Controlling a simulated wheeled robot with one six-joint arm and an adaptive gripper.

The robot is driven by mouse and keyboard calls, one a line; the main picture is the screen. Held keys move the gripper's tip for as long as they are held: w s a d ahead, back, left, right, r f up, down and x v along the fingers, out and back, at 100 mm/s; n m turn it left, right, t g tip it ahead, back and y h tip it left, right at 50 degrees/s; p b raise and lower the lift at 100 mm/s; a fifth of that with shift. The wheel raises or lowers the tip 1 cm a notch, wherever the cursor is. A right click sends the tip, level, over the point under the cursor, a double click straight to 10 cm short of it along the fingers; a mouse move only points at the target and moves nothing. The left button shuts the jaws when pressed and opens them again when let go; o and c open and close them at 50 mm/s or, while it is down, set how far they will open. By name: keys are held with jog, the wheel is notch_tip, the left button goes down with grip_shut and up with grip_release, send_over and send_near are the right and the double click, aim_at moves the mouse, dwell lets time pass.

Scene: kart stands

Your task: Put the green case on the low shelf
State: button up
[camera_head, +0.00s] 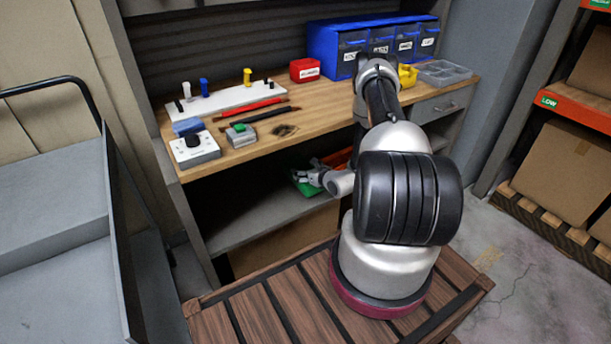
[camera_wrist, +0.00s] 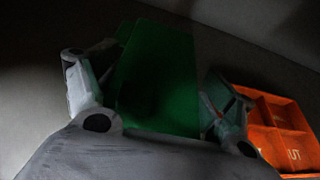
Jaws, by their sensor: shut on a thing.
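The green case (camera_wrist: 158,80) is between the two fingers of my gripper (camera_wrist: 155,95) in the wrist view, and the fingers are shut on it. In the head view the green case (camera_head: 307,183) shows as a small green patch just beyond my gripper (camera_head: 312,176), under the bench top. The low shelf (camera_head: 235,220) is the grey board below the wooden top. The case is at or just above this shelf; I cannot tell whether it touches it. My gripper and arm hide part of the case.
An orange tray (camera_wrist: 275,130) lies on the shelf to the right of the case. The wooden bench top (camera_head: 270,145) is above, with a red box (camera_head: 304,70) and blue bins (camera_head: 325,42). A cardboard box (camera_head: 280,245) sits below the shelf. The shelf's left part is clear.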

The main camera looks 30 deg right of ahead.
jog(key=shift+f, duration=1.05)
jog(key=o, duration=1.7)
jog(key=shift+f, duration=0.1)
jog(key=shift+c, duration=0.2)
jog(key=shift+s, duration=0.1)
jog(key=v, duration=1.2)
jog(key=shift+r, duration=0.2)
jog(key=shift+d, duration=0.1)
